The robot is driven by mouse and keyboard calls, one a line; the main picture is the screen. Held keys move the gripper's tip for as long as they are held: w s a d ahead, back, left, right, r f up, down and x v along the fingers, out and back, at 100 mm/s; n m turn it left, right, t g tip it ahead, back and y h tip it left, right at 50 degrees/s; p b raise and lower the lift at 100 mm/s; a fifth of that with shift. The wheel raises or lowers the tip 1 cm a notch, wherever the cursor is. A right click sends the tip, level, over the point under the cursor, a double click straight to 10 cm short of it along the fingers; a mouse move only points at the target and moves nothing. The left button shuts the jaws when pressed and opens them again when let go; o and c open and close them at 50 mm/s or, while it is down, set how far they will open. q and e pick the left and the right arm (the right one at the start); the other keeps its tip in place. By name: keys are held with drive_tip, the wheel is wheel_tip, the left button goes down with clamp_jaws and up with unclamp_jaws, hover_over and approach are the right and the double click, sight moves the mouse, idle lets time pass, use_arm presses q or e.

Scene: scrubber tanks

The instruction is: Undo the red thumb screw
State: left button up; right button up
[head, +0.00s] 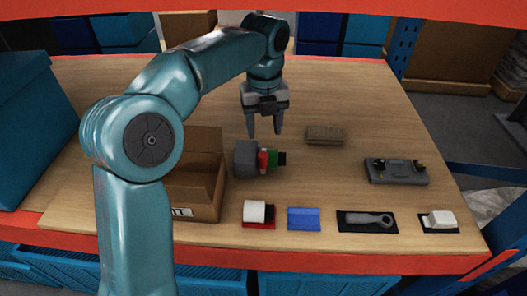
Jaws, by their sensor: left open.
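The red thumb screw (263,161) sits on a small device on the table, between its grey body (244,158) and a green part (273,158) with a black end. My left gripper (264,132) is open and points down, above and slightly behind the device. Its fingers are apart with nothing between them, and they look clear of the screw. My right gripper is not in view.
An open cardboard box (205,183) stands left of the device. A brown block (324,135) and a grey plate with knobs (396,171) lie to the right. A white roll (257,212), blue block (304,218), grey wrench (368,219) and white piece (440,219) line the front edge.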

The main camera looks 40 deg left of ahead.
sight(263, 155)
use_arm(q)
wheel_tip(263, 155, down, 8)
drive_tip(key=shift+a+r, duration=0.1)
drive_tip(key=shift+r, duration=0.05)
drive_tip(key=shift+a+f, duration=0.15)
drive_tip(key=shift+f, duration=0.15)
clamp_jaws()
